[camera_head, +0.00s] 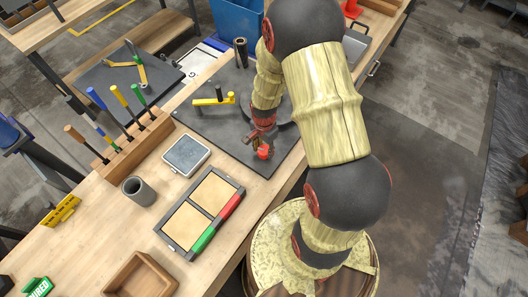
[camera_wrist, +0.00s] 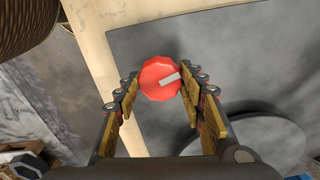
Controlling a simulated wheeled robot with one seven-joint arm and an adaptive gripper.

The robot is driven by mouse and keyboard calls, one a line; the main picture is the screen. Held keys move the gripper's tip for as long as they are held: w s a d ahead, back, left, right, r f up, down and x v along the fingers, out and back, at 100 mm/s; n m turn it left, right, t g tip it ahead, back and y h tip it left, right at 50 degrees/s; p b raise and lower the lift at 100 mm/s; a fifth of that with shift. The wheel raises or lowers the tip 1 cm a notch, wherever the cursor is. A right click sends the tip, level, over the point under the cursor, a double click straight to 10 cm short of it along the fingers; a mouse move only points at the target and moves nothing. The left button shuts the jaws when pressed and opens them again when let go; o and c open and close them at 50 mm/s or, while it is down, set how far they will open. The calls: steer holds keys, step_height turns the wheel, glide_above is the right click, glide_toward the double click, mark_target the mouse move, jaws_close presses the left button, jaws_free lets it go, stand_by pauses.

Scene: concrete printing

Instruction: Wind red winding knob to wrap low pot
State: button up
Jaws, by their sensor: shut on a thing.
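The red winding knob (camera_wrist: 160,78) is a faceted red disc with a pale grey mark, seen from above in the wrist view. My gripper (camera_wrist: 158,88) has its two fingers at either side of the knob and is shut on it. In the head view the red knob (camera_head: 264,154) shows just below my gripper (camera_head: 261,145), over the near part of a dark mat. A round dark grey disc (camera_wrist: 270,140) lies beside the knob; in the head view my arm partly hides it. I cannot pick out the low pot for certain.
The dark mat (camera_head: 200,122) also bears a yellow lever (camera_head: 213,101) and a dark upright cylinder (camera_head: 240,54). Nearby are a grey cup (camera_head: 138,191), a framed tray (camera_head: 168,246) with green and red ends, a small grey-topped box (camera_head: 186,155) and a tool rack (camera_head: 134,147).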

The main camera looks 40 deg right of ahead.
steer(key=shift+o, duration=0.2)
steer(key=n, duration=0.4)
steer(key=shift+c, duration=0.2)
steer(key=shift+o, duration=0.2)
steer(key=shift+n, duration=0.3)
steer(key=n, duration=0.3)
steer(key=shift+n, duration=0.4)
steer(key=shift+c, duration=0.2)
steer(key=o, duration=2.2)
steer(key=shift+o, duration=0.4)
